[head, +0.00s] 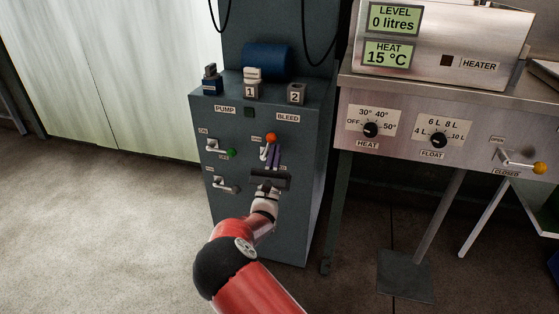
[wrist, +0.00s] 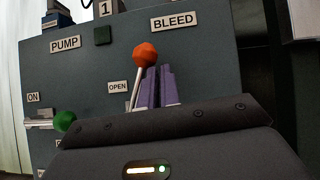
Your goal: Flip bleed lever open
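The bleed lever (head: 264,151) is a pale metal rod with an orange-red knob on the grey cabinet (head: 237,128), below the BLEED label (head: 287,118). In the wrist view the lever's knob (wrist: 145,54) points up, the rod leaning slightly right, with an OPEN plate (wrist: 118,87) to its left. My gripper (head: 273,155) has its purple fingers together with nothing seen between them. In the wrist view the fingers (wrist: 158,86) stand just right of the rod, below the knob; whether they touch it cannot be told. The rod's lower end is hidden by my gripper body.
A green-knobbed lever (head: 231,152) and another lever (head: 222,184) lie left on the cabinet. Switch boxes and a blue cylinder (head: 266,58) stand on top. A steel bench with dials and a yellow-knobbed lever (head: 539,168) is at right. Open floor lies left.

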